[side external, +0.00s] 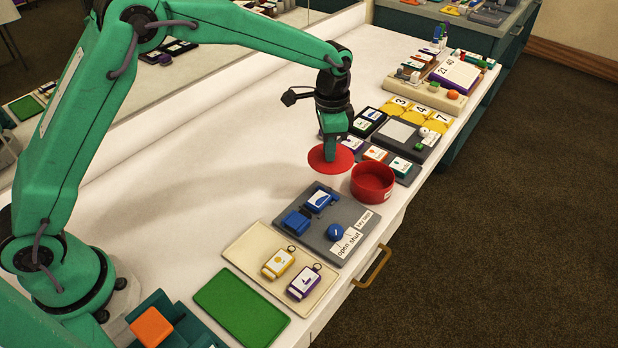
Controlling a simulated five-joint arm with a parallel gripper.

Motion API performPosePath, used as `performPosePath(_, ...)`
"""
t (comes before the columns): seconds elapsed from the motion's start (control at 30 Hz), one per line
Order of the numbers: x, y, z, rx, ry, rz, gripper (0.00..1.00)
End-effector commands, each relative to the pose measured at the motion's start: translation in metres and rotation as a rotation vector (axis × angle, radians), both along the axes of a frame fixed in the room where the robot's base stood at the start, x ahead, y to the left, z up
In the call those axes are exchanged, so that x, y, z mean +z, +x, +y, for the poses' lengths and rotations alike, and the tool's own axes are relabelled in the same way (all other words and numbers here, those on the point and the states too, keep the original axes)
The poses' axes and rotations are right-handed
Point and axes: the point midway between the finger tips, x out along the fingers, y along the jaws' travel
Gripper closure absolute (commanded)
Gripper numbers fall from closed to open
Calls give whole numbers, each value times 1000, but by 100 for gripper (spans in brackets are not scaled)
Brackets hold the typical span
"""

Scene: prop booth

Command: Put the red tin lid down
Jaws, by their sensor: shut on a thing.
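The red tin lid (318,161) is a flat red disc in the side external view. My gripper (331,156) points down and is shut on the lid, holding it near the middle of the white bench. The lid looks level or slightly tilted; I cannot tell how high it is above the bench. The red tin (372,184), round and open at the top, stands just right of and nearer than the lid. The lid is apart from the tin. The fingertips are partly hidden.
In front lies a grey board (335,249) with blue pieces, then a cream tray (247,251) with two tags and a green mat (240,308). The white bench (200,165) is clear left of the lid.

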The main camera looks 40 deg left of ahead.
Motion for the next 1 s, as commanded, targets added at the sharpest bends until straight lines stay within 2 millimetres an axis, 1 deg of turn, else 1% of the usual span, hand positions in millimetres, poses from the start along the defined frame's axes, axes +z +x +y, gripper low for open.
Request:
performPosePath(0.03,-6,6,7,3,1,2,100)
performPosePath(0.2,-22,24,27,3,0,0,100)
performPosePath(0.4,-33,36,40,1,0,0,100)
performPosePath(0.63,-34,38,42,-1,-1,-1,100)
performPosePath(0.73,-38,38,42,-1,0,0,100)
performPosePath(1.0,-67,37,42,-1,0,3,100)
